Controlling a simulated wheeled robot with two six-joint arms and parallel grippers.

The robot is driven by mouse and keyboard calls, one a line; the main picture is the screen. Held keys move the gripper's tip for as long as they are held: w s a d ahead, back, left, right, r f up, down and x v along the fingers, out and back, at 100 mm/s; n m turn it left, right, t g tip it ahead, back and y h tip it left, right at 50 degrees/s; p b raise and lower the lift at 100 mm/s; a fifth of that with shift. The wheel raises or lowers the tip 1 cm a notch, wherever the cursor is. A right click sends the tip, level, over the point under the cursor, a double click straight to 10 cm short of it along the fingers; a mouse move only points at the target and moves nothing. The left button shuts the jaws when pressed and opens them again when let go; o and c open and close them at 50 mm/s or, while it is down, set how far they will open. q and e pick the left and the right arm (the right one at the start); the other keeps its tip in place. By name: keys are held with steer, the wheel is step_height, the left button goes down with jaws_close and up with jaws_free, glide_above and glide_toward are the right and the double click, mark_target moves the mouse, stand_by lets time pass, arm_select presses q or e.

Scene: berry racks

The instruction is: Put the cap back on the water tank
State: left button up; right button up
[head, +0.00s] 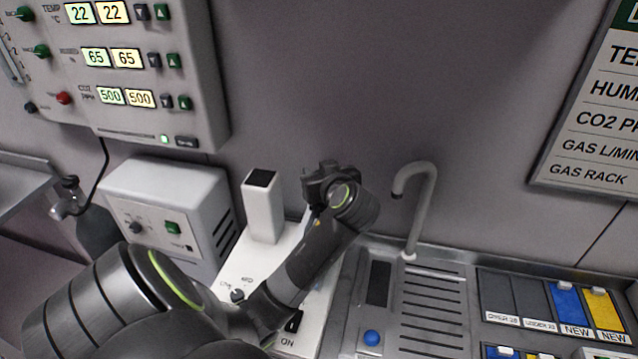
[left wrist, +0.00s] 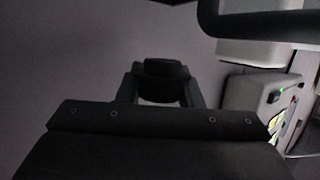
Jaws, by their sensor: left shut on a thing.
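My left gripper (head: 322,178) is raised over the back of a white appliance (head: 246,262) that has a knob and an ON switch. It also shows in the left wrist view (left wrist: 161,92), with both fingers shut on a dark, rounded cap (left wrist: 163,69). In the head view the cap cannot be told apart from the dark gripper. The water tank cannot be made out for certain; my left arm and gripper hide part of the appliance. A white upright block (head: 263,215) with a black top stands on the appliance, left of the gripper. My right gripper is not in view.
A grey vented box (head: 165,205) stands to the left, under a wall control panel (head: 170,75). To the right are a sink-like grille with a curved spout (head: 415,205), a blue button (head: 371,338) and labelled trays (head: 540,300).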

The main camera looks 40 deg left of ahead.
arm_select(q)
step_height(320, 180, down, 3)
steer(key=shift+f, duration=0.2)
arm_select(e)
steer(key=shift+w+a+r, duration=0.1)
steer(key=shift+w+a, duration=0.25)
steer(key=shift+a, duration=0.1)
